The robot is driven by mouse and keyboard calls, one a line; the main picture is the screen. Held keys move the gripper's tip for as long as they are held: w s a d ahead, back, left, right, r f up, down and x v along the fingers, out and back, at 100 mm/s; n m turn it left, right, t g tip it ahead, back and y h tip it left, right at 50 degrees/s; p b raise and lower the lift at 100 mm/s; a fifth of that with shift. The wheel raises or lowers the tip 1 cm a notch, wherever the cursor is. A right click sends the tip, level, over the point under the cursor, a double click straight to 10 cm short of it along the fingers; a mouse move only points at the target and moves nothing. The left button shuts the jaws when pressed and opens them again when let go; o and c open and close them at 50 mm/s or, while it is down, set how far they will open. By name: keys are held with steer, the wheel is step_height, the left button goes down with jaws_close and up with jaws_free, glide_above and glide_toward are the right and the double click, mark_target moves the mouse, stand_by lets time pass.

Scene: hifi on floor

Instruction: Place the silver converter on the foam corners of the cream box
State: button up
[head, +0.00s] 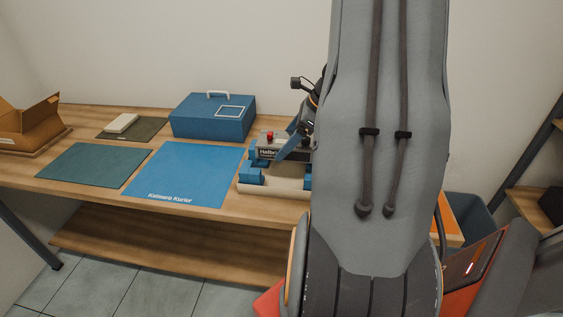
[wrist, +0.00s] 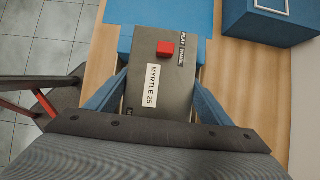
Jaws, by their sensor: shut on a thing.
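The silver converter (head: 268,153) is a grey box with a red knob; a "MYRTLE 25" label shows on it in the wrist view (wrist: 140,100). My gripper (wrist: 160,82) is shut on it, one blue finger along each side. In the head view, the converter is level over the cream box (head: 272,190), whose blue foam corners (head: 250,174) show at the left and front. I cannot tell whether the converter touches the foam. My arm hides the right part of both. Blue foam also shows past the converter's far end in the wrist view (wrist: 125,42).
A blue mat (head: 190,172) lies left of the cream box, with a blue case (head: 210,118) behind it. A green mat (head: 92,165), a dark mat with a pale block (head: 121,123) and an open cardboard box (head: 30,128) are farther left. The wooden bench has little bare room.

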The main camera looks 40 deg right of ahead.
steer(key=shift+f+p, duration=0.35)
steer(key=shift+f, duration=3.25)
steer(key=shift+f, duration=0.2)
steer(key=o, duration=1.9)
steer(key=shift+c, duration=0.2)
